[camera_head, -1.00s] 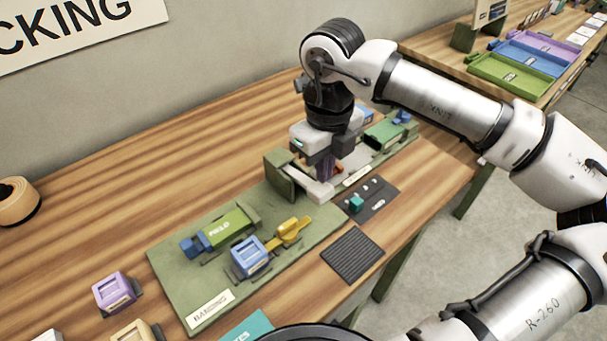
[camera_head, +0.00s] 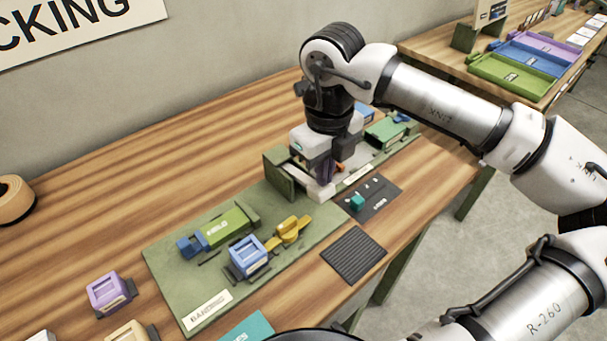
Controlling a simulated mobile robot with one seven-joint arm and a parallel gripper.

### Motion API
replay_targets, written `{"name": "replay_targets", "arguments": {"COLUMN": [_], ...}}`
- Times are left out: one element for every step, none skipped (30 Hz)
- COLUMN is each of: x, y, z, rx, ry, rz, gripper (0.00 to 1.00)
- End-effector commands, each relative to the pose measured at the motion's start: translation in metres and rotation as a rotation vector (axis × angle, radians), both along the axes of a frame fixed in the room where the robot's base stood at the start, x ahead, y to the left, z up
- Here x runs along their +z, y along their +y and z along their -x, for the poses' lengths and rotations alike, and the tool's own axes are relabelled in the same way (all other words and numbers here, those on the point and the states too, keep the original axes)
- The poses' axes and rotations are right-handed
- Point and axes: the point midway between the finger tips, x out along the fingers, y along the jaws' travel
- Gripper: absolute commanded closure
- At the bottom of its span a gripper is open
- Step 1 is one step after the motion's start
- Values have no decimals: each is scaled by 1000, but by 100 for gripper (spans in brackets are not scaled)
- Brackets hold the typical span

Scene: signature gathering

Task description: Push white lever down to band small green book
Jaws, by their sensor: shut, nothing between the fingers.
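My gripper (camera_head: 322,168) points down at the right end of the green banding board (camera_head: 295,235), next to an upright green block (camera_head: 278,172). Its fingers are shut with nothing between them. A white lever (camera_head: 318,190) lies right below the fingers, low and near level; whether they touch it I cannot tell. A small green book (camera_head: 228,226) with a blue piece at its left end lies on the board.
A blue block (camera_head: 248,256) and a yellow piece (camera_head: 289,231) sit on the board's front. A dark tray with a teal piece (camera_head: 357,202) and a ribbed black mat (camera_head: 353,255) lie along the table's front edge. A purple block (camera_head: 108,291) stands at left.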

Motion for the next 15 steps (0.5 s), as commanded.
{"name": "replay_targets", "arguments": {"x": [-2,-3,-3,-4,-5,-5,-6,-6,-7,-8,-8,-9,-10,-10,-11], "y": [0,0,0,0,0,0,0,0,0,0,0,0,0,0,0], "z": [0,0,0,0,0,0,0,0,0,0,0,0,0,0,0], "rx": [0,0,0,0,0,0,0,0,0,0,0,0,0,0,0], "ry": [0,0,0,0,0,0,0,0,0,0,0,0,0,0,0], "rz": [0,0,0,0,0,0,0,0,0,0,0,0,0,0,0], "gripper": [100,100,100,100,100,100,100,100,100,100,100,100,100,100,100]}}
